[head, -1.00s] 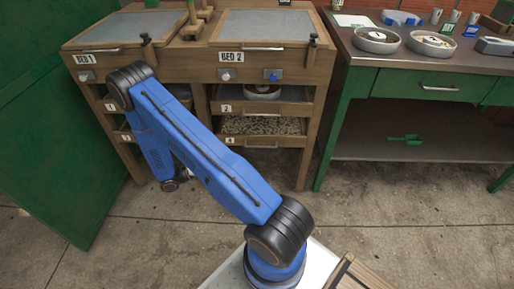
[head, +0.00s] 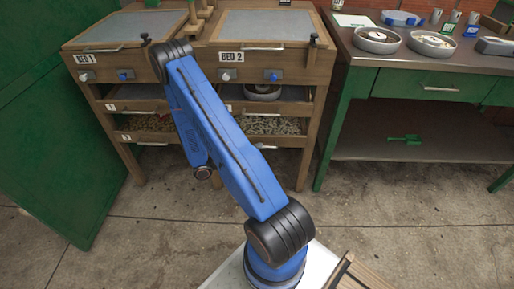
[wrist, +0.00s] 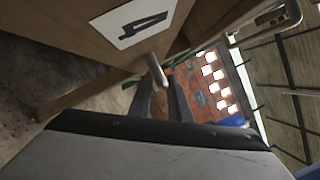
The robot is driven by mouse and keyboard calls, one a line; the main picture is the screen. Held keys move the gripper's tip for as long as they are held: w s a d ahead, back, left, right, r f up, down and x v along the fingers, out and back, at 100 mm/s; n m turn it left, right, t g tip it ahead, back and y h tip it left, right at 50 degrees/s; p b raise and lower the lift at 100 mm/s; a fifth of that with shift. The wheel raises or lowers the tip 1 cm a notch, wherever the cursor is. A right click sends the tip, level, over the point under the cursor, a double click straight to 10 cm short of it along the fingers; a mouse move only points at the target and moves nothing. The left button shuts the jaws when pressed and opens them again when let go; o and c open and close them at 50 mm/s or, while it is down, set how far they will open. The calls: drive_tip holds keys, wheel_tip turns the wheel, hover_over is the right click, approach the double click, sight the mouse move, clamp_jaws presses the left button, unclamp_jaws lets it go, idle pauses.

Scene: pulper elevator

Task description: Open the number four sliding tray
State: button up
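The number four tray is the lower right tray under Bed 2. Its wooden front (head: 284,142) shows in the head view beside my blue arm, with pale grains behind it; my arm hides its number. In the wrist view the white label with a 4 (wrist: 145,20) is on the tray front, close to my gripper. A metal handle (wrist: 155,68) points toward my gripper's dark fingers (wrist: 163,88). The fingers stand apart, with the handle's end at their tips; I cannot tell whether it is between them. My gripper is hidden in the head view.
Tray two (head: 293,108), holding a round bowl, is above tray four. Trays one (head: 112,106) and three (head: 126,138) are at left. A green-framed workbench (head: 345,120) stands at right, and a green panel (head: 60,150) at left. Concrete floor (head: 400,225) lies clear in front.

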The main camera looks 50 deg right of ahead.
drive_tip(key=shift+s+d, duration=0.2)
drive_tip(key=shift+d, duration=0.15)
clamp_jaws()
drive_tip(key=shift+a, duration=0.1)
